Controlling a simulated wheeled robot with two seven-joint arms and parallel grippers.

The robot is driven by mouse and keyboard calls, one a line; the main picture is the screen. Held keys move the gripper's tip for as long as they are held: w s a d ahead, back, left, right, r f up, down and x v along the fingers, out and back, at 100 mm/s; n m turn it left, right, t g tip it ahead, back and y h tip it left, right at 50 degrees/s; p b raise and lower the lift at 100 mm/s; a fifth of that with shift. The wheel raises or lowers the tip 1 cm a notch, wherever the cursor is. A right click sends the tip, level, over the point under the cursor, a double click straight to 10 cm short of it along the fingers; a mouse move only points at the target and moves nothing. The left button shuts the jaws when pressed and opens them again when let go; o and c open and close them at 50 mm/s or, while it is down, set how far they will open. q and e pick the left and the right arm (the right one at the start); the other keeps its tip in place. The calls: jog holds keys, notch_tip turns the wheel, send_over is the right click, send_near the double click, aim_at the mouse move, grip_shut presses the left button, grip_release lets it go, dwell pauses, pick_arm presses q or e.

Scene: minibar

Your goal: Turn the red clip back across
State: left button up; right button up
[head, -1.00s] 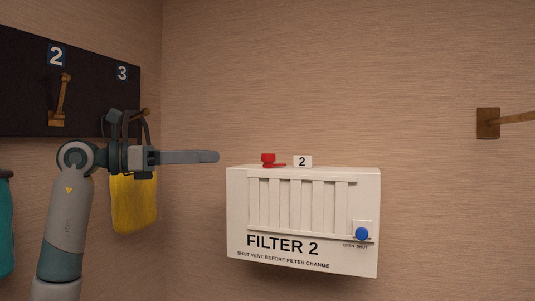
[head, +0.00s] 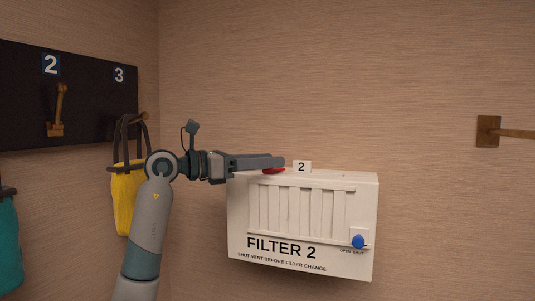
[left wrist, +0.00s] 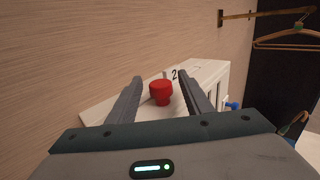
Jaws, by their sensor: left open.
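The red clip (left wrist: 161,91) sits on top of the white filter box (left wrist: 100,110), near its "2" tag (head: 302,167). In the head view only a low red part of the clip (head: 274,171) shows, and my left gripper hides its knob. My left gripper (head: 280,162) is over the left part of the box top. In the left wrist view its two open fingers (left wrist: 166,88) stand on either side of the clip's red knob, with gaps beside it. My right gripper is in neither view.
The box front has a slatted vent (head: 300,210) and a blue knob (head: 358,242) at lower right. A yellow bag (head: 125,195) hangs on hook 3 at left. The wall above the box is clear.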

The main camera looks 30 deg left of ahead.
pick_arm(q)
jog(key=shift+w+d, duration=0.15)
jog(key=shift+w, duration=0.1)
jog(key=c, duration=1.1)
jog(key=shift+o, duration=0.2)
jog(key=shift+f+n+t+y+b, duration=0.1)
jog(key=shift+n+t+y+b, duration=0.25)
jog(key=shift+y, duration=0.25)
jog(key=n+t+y+b, duration=0.1)
jog(key=n+y, duration=0.1)
jog(key=y, duration=0.1)
jog(key=shift+n+t, duration=0.25)
jog(key=shift+n+t+y+b, duration=0.4)
jog(key=shift+n+y, duration=1)
jog(key=shift+y, duration=1.3)
